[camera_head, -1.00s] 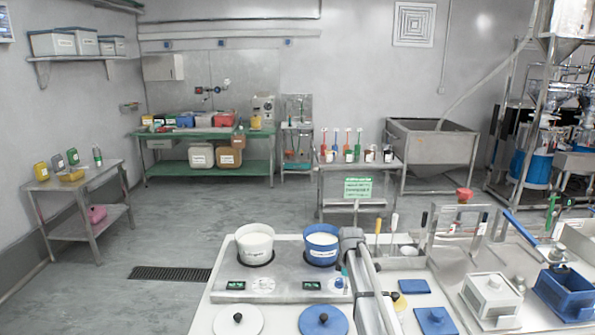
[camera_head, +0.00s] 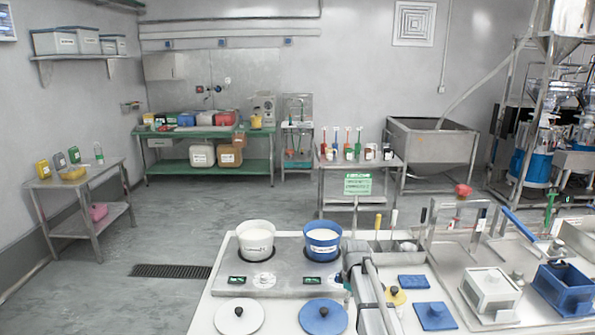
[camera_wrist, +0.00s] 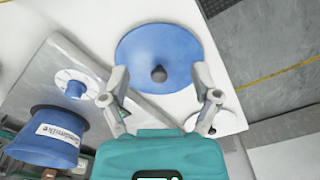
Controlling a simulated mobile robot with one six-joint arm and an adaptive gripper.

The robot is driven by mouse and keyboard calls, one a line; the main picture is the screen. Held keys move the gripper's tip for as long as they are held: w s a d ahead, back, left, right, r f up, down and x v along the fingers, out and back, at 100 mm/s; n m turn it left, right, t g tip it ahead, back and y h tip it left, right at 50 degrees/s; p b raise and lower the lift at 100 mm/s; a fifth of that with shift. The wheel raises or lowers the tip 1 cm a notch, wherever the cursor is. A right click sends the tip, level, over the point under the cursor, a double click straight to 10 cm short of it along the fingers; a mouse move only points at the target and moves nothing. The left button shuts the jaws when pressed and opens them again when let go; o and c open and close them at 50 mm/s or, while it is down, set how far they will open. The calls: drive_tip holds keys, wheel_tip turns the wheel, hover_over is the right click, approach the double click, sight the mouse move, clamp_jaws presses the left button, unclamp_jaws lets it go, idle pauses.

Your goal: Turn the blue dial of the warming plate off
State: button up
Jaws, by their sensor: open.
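The blue dial (camera_wrist: 76,89) sits on a round white marked base on the grey warming plate (camera_wrist: 47,75), left of my gripper (camera_wrist: 160,92) in the wrist view. My gripper is open and empty. Its fingers are apart from the dial and appear over the blue lid (camera_wrist: 150,48) with its dark knob. I cannot read the dial's setting. In the head view, the warming plate (camera_head: 285,270) carries a white pot (camera_head: 256,249) and a blue pot (camera_head: 322,250). There my arm crosses the plate's right end, and the blue dial is not clearly visible.
The blue lid (camera_head: 311,322) and a white lid (camera_head: 239,328) lie in front of the plate. In the wrist view the blue pot (camera_wrist: 47,137) stands close at lower left. A white box (camera_head: 491,291) and a blue box (camera_head: 566,290) stand to the right.

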drive_tip(key=s+f+m+b, duration=0.3)
drive_tip(key=s+m, duration=0.8)
drive_tip(key=s, duration=1.1)
drive_tip(key=shift+f+m, duration=0.25)
drive_tip(key=shift+m, duration=0.05)
